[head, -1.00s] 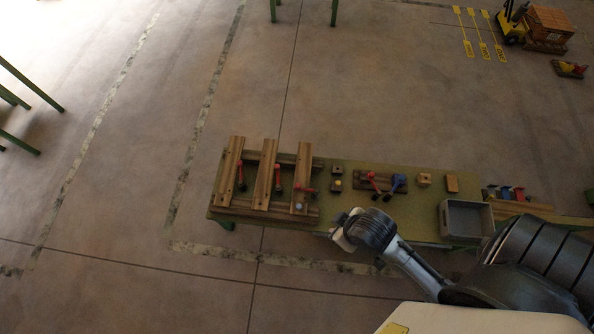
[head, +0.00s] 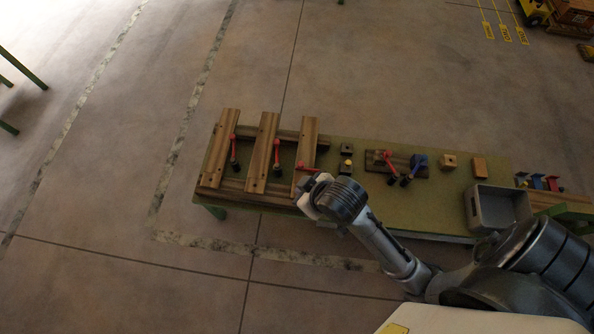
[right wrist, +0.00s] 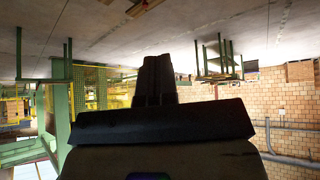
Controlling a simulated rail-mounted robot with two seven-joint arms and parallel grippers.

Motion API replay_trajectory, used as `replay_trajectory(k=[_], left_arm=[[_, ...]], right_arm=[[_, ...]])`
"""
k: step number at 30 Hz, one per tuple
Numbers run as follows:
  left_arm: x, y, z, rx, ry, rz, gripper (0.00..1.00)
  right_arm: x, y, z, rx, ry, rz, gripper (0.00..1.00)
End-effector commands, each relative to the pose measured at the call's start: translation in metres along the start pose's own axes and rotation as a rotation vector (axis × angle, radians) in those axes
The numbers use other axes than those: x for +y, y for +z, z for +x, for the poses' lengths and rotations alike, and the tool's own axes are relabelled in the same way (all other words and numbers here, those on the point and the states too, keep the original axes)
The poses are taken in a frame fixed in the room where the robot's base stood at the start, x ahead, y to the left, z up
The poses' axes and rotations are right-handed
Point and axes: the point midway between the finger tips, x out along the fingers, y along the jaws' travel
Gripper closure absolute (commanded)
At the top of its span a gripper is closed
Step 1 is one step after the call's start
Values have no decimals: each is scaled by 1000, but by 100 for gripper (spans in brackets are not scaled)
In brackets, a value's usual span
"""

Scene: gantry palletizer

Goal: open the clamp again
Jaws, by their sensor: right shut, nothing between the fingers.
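Three red-handled clamps stand by the slatted wooden pallet on the green bench: a left clamp (head: 234,148), a middle clamp (head: 277,155) and a right clamp (head: 306,168). The handles of the left and middle ones run lengthwise along the boards; the right one's handle lies across its board. My right gripper (head: 308,192) is at the near end of the right board, just below the right clamp in the picture, and partly hides that area. I cannot tell if they touch. Its fingers are shut and empty in the right wrist view (right wrist: 156,80). My left gripper is out of view.
Right of the pallet lie small blocks (head: 346,165), a board with red and blue clamps (head: 398,163), wooden blocks (head: 449,161) and a grey bin (head: 498,208). My right arm passes over the bench's front edge. The floor in front is clear.

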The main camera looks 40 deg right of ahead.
Motion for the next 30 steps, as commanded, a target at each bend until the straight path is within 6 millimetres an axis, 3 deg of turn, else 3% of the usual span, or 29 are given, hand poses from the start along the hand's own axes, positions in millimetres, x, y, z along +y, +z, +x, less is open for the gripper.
replay_trajectory(k=[1, 17, 30], left_arm=[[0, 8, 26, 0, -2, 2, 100], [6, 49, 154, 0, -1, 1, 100], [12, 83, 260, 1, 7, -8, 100]], right_arm=[[-3, 9, 26, 6, -1, -4, 100], [-16, 34, 177, 5, 75, -61, 100], [-17, 69, 325, -100, 293, -240, 100]])
